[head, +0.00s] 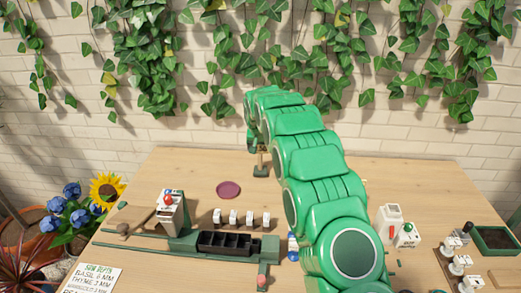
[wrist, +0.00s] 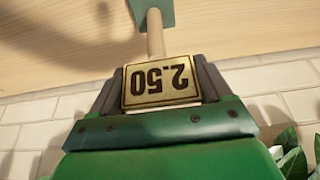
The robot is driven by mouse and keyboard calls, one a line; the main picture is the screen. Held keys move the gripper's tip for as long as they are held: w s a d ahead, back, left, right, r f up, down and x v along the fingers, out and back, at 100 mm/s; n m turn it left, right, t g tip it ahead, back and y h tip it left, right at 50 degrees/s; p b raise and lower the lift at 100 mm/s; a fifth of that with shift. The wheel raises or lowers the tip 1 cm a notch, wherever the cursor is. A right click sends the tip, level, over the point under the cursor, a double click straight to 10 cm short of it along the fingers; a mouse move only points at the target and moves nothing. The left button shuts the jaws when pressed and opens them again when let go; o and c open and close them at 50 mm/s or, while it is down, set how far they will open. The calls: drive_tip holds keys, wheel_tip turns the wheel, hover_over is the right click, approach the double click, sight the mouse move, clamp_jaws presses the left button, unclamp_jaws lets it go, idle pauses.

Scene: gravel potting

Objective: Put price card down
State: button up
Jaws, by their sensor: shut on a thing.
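The price card (wrist: 160,79) is a cream plate with a dark edge and "2.50" on it, upside down in the wrist view. A wooden stick joins it to a green foot (wrist: 153,12). My gripper (wrist: 160,92) is shut on the card, with a dark finger at each side. In the head view the foot (head: 261,171) shows below my gripper, over the far middle of the wooden table (head: 330,170). I cannot tell whether the foot touches the table. My green arm hides most of the gripper and part of the table.
A purple round saucer (head: 228,190) lies left of the foot. Several small white-topped items stand behind a black tray (head: 224,243) nearer the front. White devices (head: 389,222) stand to the right. A brick wall (head: 350,130) with ivy rises behind the table.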

drive_tip(key=shift+f, duration=0.4)
drive_tip(key=o, duration=1.5)
